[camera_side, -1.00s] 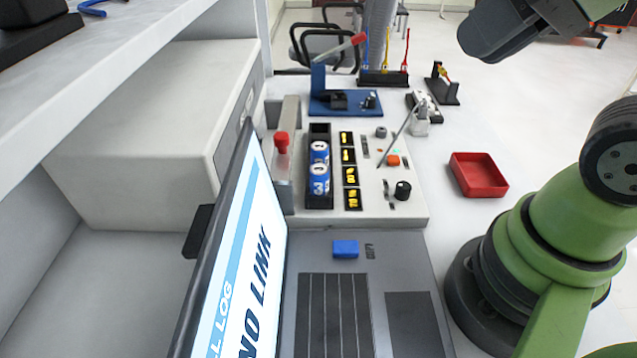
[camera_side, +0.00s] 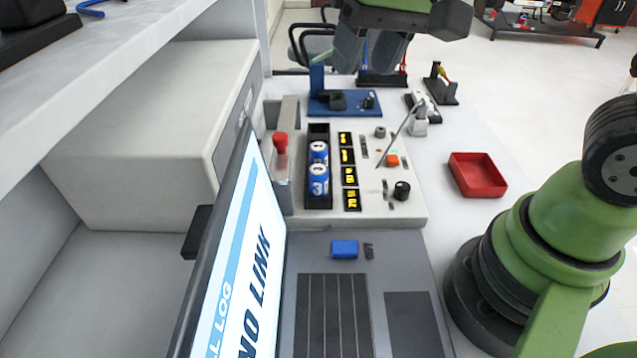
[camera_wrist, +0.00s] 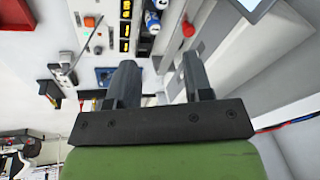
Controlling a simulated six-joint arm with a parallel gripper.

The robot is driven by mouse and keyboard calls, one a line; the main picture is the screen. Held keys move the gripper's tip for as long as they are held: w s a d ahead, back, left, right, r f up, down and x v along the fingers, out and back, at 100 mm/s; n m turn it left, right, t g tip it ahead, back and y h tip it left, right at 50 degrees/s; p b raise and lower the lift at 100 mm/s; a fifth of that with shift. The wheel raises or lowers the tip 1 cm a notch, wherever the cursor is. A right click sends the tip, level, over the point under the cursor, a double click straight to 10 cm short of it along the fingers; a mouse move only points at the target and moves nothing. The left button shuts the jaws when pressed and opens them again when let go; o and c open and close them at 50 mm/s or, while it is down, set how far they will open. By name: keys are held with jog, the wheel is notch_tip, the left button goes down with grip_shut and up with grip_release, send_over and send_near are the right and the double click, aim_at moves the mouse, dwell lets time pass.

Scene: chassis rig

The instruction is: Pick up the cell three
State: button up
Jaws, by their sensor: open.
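Two blue-and-white cells stand in a black slotted holder (camera_side: 319,203) on the white chassis panel. The nearer cell, marked 3 (camera_side: 318,182), sits in front of the other cell (camera_side: 318,152). A cell also shows in the wrist view (camera_wrist: 153,22), near the top edge. My gripper (camera_side: 375,62) is high above the back of the bench, beyond and above the holder, and holds nothing. In the wrist view its two dark fingers (camera_wrist: 158,82) are spread apart.
A red lever (camera_side: 280,144) stands left of the holder. Yellow displays (camera_side: 348,175), a knob (camera_side: 402,190) and a slanted thin rod (camera_side: 398,133) are to its right. A red tray (camera_side: 477,175) sits further right. A blue fixture (camera_side: 345,103) stands behind.

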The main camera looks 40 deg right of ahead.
aim_at(318, 169)
jog(key=w+f+g, duration=0.1)
jog(key=w+f, duration=0.1)
jog(key=f, duration=0.2)
jog(key=w+a+f+g, duration=0.1)
jog(key=f, duration=0.4)
jog(key=w+a+f+h, duration=0.1)
jog(key=w+f, duration=0.1)
jog(key=f, duration=0.3)
jog(key=shift+w+a+f+g, duration=0.2)
jog(key=shift+w+a+g, duration=0.1)
jog(key=shift+g, duration=0.1)
jog(key=shift+d+f, duration=0.2)
jog(key=shift+f, duration=2.8)
jog(key=c, duration=0.7)
